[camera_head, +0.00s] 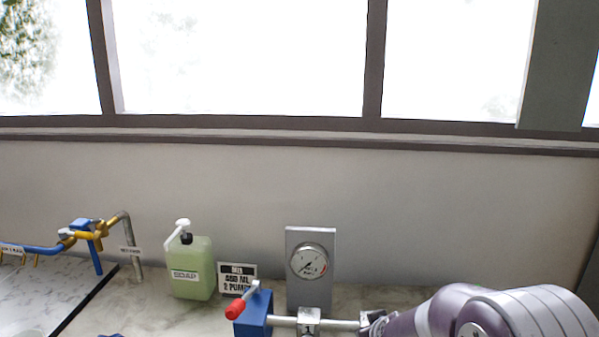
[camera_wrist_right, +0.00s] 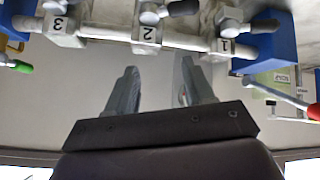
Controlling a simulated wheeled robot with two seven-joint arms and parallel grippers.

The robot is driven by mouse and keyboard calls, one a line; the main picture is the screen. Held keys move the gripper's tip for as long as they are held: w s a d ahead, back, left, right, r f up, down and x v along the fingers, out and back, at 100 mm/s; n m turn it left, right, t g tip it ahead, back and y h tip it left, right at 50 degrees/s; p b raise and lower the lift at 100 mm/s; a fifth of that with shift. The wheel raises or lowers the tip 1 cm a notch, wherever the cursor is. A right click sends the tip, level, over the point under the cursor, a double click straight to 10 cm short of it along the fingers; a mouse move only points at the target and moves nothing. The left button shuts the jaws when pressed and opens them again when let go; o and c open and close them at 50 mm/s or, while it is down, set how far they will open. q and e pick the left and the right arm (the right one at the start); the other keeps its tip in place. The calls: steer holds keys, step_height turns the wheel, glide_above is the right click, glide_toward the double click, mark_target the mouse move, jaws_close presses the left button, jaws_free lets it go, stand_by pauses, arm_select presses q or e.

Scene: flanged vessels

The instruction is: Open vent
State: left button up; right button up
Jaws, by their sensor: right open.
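No part labelled as a vent can be read in either view. A pipe with valve fittings shows upside down in the wrist view: fitting 1 (camera_wrist_right: 226,42), fitting 2 (camera_wrist_right: 148,34) and fitting 3 (camera_wrist_right: 62,24). Fitting 1 also shows in the head view (camera_head: 308,322). A blue block (camera_head: 254,314) at the pipe's end carries a lever with a red grip (camera_head: 235,309). The red grip is at the wrist view's right edge (camera_wrist_right: 314,111); a green grip (camera_wrist_right: 22,67) is at the left. My right gripper (camera_wrist_right: 158,72) is open and empty, fingers pointing towards the pipe. My left gripper is not in view.
A round gauge (camera_head: 308,262) stands on a grey plate behind the pipe. A green soap bottle (camera_head: 192,266) and a small sign (camera_head: 237,279) stand left of it. Blue and yellow pipework (camera_head: 82,234) is at far left. My purple arm covers the lower right.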

steer(key=s+d+f+m+g, duration=0.1)
steer(key=s+f+g, duration=0.1)
steer(key=s, duration=1)
steer(key=s+d+f+m+g, duration=0.1)
steer(key=s+g, duration=0.4)
steer(key=s, duration=0.7)
steer(key=shift+d+f+m+g, duration=0.3)
steer(key=shift+d+f+m, duration=0.1)
steer(key=shift+f, duration=0.45)
